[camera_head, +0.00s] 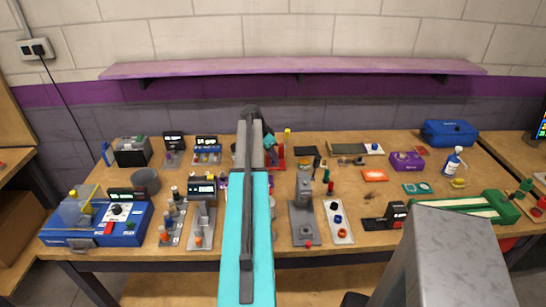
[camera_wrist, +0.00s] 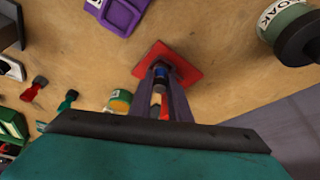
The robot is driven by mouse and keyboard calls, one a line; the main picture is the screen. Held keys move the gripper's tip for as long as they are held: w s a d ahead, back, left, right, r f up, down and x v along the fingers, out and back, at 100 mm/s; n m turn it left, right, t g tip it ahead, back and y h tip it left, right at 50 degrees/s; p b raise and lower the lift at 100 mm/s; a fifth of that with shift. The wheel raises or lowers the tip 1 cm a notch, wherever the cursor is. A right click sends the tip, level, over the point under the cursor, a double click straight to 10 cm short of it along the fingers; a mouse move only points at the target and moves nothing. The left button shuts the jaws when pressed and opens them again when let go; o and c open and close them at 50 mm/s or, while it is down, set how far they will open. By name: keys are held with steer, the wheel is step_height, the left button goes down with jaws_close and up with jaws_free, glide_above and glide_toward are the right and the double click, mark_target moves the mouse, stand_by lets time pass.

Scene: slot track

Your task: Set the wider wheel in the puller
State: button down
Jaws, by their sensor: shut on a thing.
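In the wrist view my gripper (camera_wrist: 163,98) has its two long fingers close together on a small piece with blue and dark parts (camera_wrist: 160,72). The fingers hide most of it, so I cannot tell whether it is a wheel. A red square plate (camera_wrist: 185,60) lies beyond the fingertips; I cannot tell whether the piece touches it. In the head view my arm covers the middle of the bench and hides the fingertips. A grey stand (camera_head: 304,222) and a white board (camera_head: 339,232) with blue and orange rings are to its right. I cannot tell which thing is the puller.
The wooden bench (camera_head: 385,205) is crowded. A blue case (camera_head: 448,132) and a spray bottle (camera_head: 453,162) stand at the right. In the wrist view a labelled pot (camera_wrist: 290,30) is at upper right and a purple holder (camera_wrist: 117,14) at the top. Bare wood lies around the red plate.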

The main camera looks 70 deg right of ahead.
steer(key=shift+f, duration=0.2)
stand_by(0.6)
steer(key=c, duration=1.6)
jaws_free()
steer(key=shift+b+v, duration=1.8)
steer(key=shift+v, duration=5.15)
